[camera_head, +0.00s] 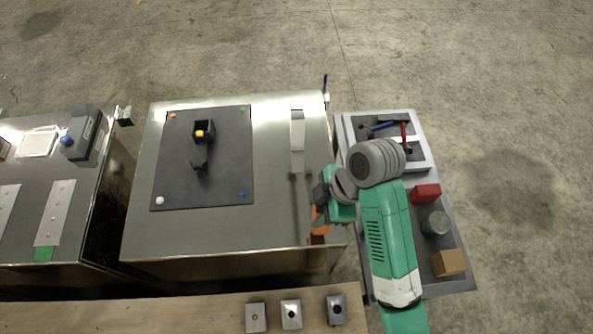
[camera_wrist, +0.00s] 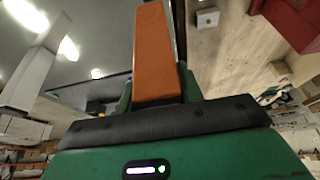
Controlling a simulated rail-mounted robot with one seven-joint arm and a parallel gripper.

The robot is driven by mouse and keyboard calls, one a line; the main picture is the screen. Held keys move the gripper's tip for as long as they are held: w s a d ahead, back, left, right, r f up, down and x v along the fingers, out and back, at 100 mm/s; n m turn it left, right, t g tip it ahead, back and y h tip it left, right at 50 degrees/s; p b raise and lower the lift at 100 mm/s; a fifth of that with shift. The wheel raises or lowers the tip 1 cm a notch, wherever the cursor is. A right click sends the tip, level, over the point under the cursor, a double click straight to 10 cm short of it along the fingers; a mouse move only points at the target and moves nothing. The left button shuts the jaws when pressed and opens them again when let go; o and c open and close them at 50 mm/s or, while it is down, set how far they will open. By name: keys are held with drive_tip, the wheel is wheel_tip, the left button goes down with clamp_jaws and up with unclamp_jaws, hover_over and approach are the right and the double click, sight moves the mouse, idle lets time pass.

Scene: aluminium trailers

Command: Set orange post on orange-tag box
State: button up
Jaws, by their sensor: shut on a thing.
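The orange post (camera_wrist: 155,55) is held in my gripper and stretches away from it in the wrist view. In the head view my gripper (camera_head: 321,200) is at the right edge of the middle metal table, and orange parts of the post (camera_head: 318,216) show just below it. The gripper is shut on the post; its fingers are mostly hidden. A black box-like piece (camera_head: 203,127) with an orange-yellow mark stands on a dark mat, to the left of and apart from my gripper. I cannot tell whether it is the orange-tag box.
The dark mat (camera_head: 226,180) has coloured corner dots. A pale strip (camera_head: 297,130) lies right of it. A grey cart (camera_head: 447,240) at right holds a red block (camera_head: 425,193), a green can (camera_head: 435,224) and a brown box (camera_head: 448,263). Small metal blocks (camera_head: 291,314) sit on a wooden bench.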

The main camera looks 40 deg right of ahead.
drive_tip(key=w+d+f, duration=0.2)
drive_tip(key=w, duration=0.3)
drive_tip(key=w+d+f, duration=0.2)
drive_tip(key=w+d, duration=0.1)
drive_tip(key=w, duration=0.2)
drive_tip(key=shift+w+f, duration=0.35)
drive_tip(key=shift+w, duration=0.05)
drive_tip(key=o, duration=0.8)
drive_tip(key=shift+f, duration=0.15)
drive_tip(key=shift+c, duration=0.2)
drive_tip(key=o, duration=0.4)
drive_tip(key=shift+o, duration=0.2)
